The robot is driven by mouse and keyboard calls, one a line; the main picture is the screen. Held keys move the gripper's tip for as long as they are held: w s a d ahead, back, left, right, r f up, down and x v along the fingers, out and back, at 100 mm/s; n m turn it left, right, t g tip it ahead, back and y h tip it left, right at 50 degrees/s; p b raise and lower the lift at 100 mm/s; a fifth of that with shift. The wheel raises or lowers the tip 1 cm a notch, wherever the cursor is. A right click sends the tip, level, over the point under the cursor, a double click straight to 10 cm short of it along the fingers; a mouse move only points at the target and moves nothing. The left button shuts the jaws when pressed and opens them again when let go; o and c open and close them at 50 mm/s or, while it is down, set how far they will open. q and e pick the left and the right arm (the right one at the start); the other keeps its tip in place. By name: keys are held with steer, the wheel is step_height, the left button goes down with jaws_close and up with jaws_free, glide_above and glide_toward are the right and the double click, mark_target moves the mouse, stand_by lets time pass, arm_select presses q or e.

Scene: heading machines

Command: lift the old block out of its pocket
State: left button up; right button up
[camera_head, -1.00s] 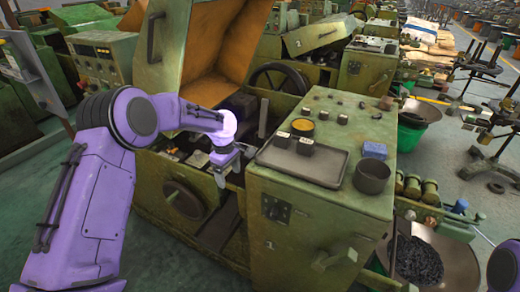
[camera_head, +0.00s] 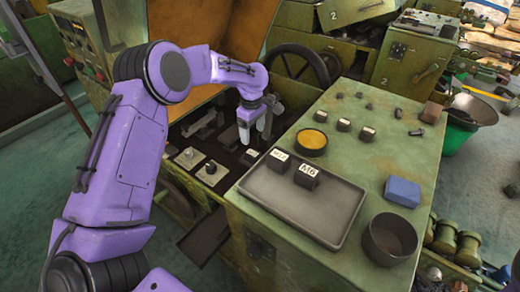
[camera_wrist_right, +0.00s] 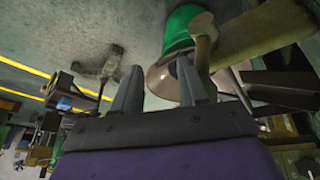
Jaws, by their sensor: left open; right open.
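My left gripper (camera_head: 256,137) is open, fingers pointing down into the open bed of the green machine (camera_head: 225,210). Just below the fingertips, a small dark block with a pale label (camera_head: 250,156) sits low in the bed. It appears to be the old block in its pocket, though the pocket's edges are too dark to make out. The gripper looks apart from it. My right gripper (camera_wrist_right: 158,92) is open and empty in the right wrist view, away from the machine bed.
A grey tray (camera_head: 335,225) on the machine top holds two dark labelled blocks, one marked M6 (camera_head: 307,176). A yellow-topped round tin (camera_head: 311,142), a blue block (camera_head: 402,191) and a dark cup (camera_head: 390,238) stand around it. The raised cover (camera_head: 205,30) is behind my left arm.

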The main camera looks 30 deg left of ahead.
mark_target(253, 153)
arm_select(q)
steer(key=f, duration=0.1)
steer(key=s+f, duration=0.1)
steer(key=f, duration=0.1)
steer(key=shift+s+d+f+p, duration=0.1)
steer(key=shift+s+f+p, duration=0.15)
steer(key=shift+p, duration=0.05)
steer(key=f, duration=0.2)
steer(key=f+p, duration=0.1)
steer(key=w+f, duration=0.1)
steer(key=f, duration=0.1)
steer(key=shift+f+p, duration=0.3)
steer(key=shift+f, duration=0.1)
steer(key=shift+s, duration=0.2)
steer(key=shift+c, duration=0.3)
arm_select(e)
steer(key=shift+s+r, duration=0.3)
steer(key=shift+r, duration=0.35)
steer(key=shift+s+r, duration=0.3)
steer(key=shift+r, duration=0.3)
arm_select(q)
steer(key=shift+w, duration=0.1)
jaws_close()
